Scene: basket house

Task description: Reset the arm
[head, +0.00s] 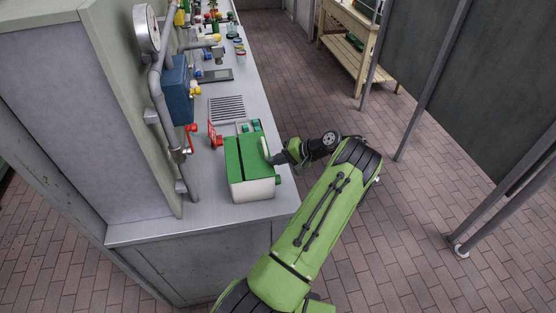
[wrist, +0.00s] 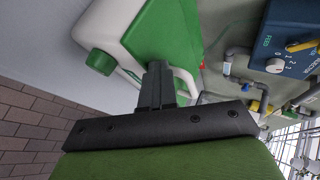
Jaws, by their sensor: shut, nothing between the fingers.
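My green arm reaches up from the bottom of the head view and bends left toward the counter. My gripper (head: 272,158) is at the right side of a green and white box (head: 243,189) on the counter. In the wrist view my gripper (wrist: 158,72) is shut, its dark fingers together. The green and white box (wrist: 150,30) is right beyond the fingertips, with a green knob (wrist: 101,62) on its side. I cannot tell whether the fingers touch the box.
A grey metal counter (head: 150,228) runs away along a wall with pipes, a gauge (head: 146,28) and a blue box (head: 178,88). A red valve handle (head: 191,138) is near. Several small items stand farther back. The brick floor (head: 420,225) at right is open, with metal posts beyond.

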